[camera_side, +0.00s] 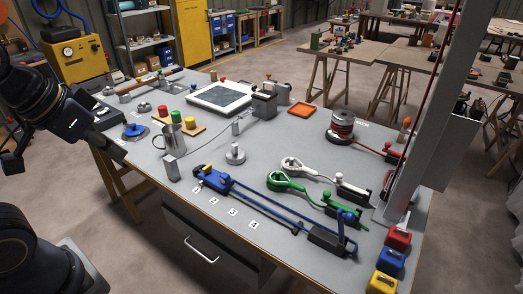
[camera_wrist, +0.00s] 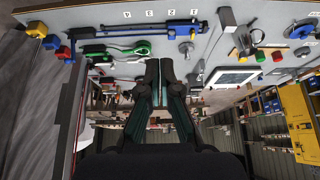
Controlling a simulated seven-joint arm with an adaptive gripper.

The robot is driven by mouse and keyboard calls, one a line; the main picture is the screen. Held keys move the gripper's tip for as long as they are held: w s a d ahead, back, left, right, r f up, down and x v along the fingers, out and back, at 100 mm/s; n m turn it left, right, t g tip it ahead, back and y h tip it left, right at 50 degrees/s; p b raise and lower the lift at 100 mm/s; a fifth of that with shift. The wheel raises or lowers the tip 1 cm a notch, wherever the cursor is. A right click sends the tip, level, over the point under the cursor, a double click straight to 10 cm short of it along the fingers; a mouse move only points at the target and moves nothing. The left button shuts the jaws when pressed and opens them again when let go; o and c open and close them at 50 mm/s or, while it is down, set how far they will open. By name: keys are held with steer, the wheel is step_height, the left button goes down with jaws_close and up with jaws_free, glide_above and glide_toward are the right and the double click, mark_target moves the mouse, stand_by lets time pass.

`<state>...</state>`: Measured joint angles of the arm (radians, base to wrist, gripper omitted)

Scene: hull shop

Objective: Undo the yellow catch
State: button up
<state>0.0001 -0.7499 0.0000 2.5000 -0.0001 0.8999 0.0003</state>
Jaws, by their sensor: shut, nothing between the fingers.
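A small yellow block-shaped fitting (camera_side: 382,284), which looks like the yellow catch, sits at the near right corner of the bench, at the end of a row with a blue one (camera_side: 391,262) and a red one (camera_side: 397,239). In the wrist view the yellow catch (camera_wrist: 37,30) is at the upper left. Whether it is fastened is too small to tell. My gripper (camera_wrist: 160,95) is shut and empty, well away from the catch. In the side view my arm is at the left edge, off the bench's left end.
A grey post (camera_side: 425,130) rises near the catches. A metal mug (camera_side: 172,135) and a framed panel (camera_side: 219,97) stand farther left.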

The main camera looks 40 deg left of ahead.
steer(key=shift+o, duration=0.8)
steer(key=shift+s, duration=0.1)
steer(key=o, duration=0.3)
steer(key=shift+m+h, duration=0.3)
steer(key=shift+m, duration=0.2)
steer(key=w+r, duration=0.1)
steer(key=r, duration=0.1)
steer(key=w+r, duration=0.1)
steer(key=r, duration=0.1)
steer(key=shift+w+d+r, duration=0.1)
steer(key=shift+w+r, duration=0.05)
steer(key=shift+w, duration=0.05)
steer(key=shift+o, duration=0.9)
steer(key=w+a+r, duration=0.1)
steer(key=w+r, duration=0.2)
steer(key=w, duration=0.2)
steer(key=shift+w+r, duration=0.2)
steer(key=shift+w, duration=0.15)
steer(key=n+g, duration=0.1)
steer(key=g, duration=0.4)
glide_above(207, 166)
step_height(207, 166, down, 16)
steer(key=f, duration=0.1)
steer(key=shift+g, duration=0.3)
step_height(207, 166, down, 20)
steer(key=shift+s+f, duration=0.1)
jaws_close()
